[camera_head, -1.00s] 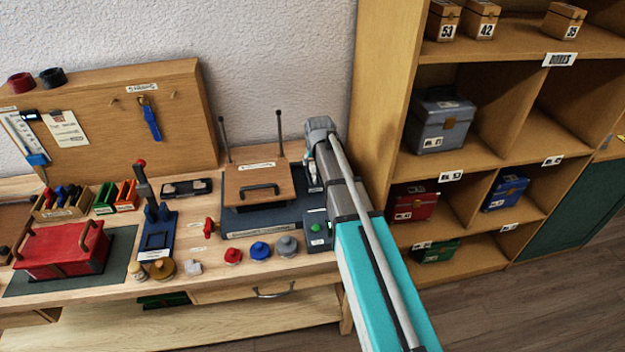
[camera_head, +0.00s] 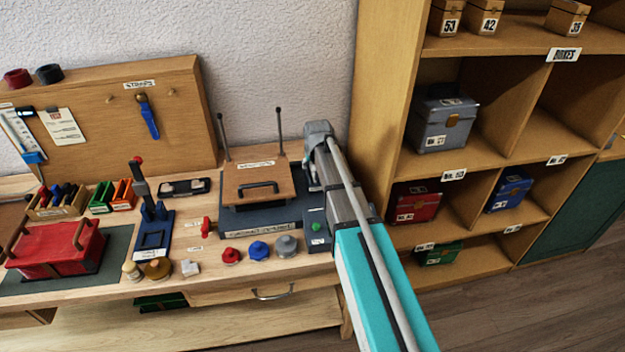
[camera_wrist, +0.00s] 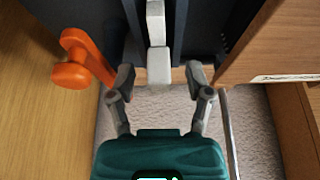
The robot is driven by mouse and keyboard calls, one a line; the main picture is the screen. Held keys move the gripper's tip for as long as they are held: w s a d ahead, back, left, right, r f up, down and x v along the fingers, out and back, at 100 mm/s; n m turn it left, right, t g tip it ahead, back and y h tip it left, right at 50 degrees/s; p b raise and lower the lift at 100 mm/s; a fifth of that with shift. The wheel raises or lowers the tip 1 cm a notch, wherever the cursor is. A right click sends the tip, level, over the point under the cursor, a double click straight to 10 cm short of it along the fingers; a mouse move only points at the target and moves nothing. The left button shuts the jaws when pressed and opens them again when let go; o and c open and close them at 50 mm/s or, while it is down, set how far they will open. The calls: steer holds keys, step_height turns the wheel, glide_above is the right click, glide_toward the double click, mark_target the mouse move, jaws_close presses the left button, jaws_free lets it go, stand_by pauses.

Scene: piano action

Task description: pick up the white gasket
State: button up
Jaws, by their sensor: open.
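In the wrist view, a pale white bar with a block-like end (camera_wrist: 158,66) lies against a dark body, in line with the gap between my fingers. My gripper (camera_wrist: 160,78) is open, with one finger to each side of the block's end. I cannot tell whether either finger touches it. In the head view my arm reaches to the right side of the dark press with the wooden lid (camera_head: 257,182), and it hides the fingertips and the pale bar.
An orange knob (camera_wrist: 72,62) stands beside the dark body. The wooden shelf unit (camera_head: 378,130) rises close to the right of my arm. Red (camera_head: 231,255), blue (camera_head: 259,250) and grey (camera_head: 286,246) knobs and a small white block (camera_head: 190,267) sit along the bench front.

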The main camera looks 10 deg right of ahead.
steer(key=shift+b+x, duration=0.5)
steer(key=shift+x, duration=0.35)
jaws_close()
